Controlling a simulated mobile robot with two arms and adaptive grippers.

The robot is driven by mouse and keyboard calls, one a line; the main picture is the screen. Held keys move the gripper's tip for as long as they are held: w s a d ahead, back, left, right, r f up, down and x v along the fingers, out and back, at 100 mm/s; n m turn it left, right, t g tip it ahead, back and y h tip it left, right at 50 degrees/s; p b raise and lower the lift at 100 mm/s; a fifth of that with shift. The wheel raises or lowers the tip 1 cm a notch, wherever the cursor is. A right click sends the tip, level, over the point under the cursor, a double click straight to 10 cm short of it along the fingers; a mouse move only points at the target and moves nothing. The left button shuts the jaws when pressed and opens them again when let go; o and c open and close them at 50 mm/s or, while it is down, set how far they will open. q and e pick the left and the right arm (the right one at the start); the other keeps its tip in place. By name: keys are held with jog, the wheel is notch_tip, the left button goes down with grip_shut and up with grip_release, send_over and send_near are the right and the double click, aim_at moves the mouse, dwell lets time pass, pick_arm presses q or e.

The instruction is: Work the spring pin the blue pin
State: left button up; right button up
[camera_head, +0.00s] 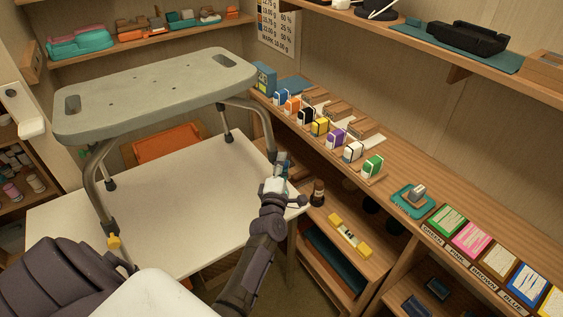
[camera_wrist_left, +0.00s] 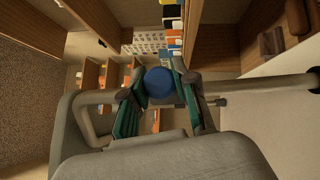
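The blue pin (camera_wrist_left: 160,82) shows as a round blue knob in the left wrist view, framed by the two teal-padded fingers of my left gripper (camera_wrist_left: 160,92). The fingers stand apart, one on each side of it; whether they touch it I cannot tell. In the head view, my left gripper (camera_head: 281,168) is beside the right front leg of a grey bath bench (camera_head: 160,88), and the blue pin is not distinguishable there. A yellow piece (camera_head: 114,242) sits on the bench's left front leg. My right gripper does not show.
The bench stands on a white table (camera_head: 180,200). A wooden shelf (camera_head: 400,165) with coloured boxes and labelled cards runs along the right. A dark bottle (camera_head: 318,192) stands close to the right of my left gripper. An orange bin (camera_head: 167,143) is behind the bench.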

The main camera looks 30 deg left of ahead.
pick_arm(q)
jog(key=o, duration=0.5)
jog(key=shift+d+r, duration=0.1)
jog(key=shift+r, duration=0.15)
jog(key=shift+c, duration=0.2)
jog(key=v, duration=1.2)
jog(key=shift+w+f, duration=0.1)
jog(key=shift+f, duration=0.05)
jog(key=v, duration=1.6)
jog(key=shift+w+f, duration=0.1)
dwell(0.3)
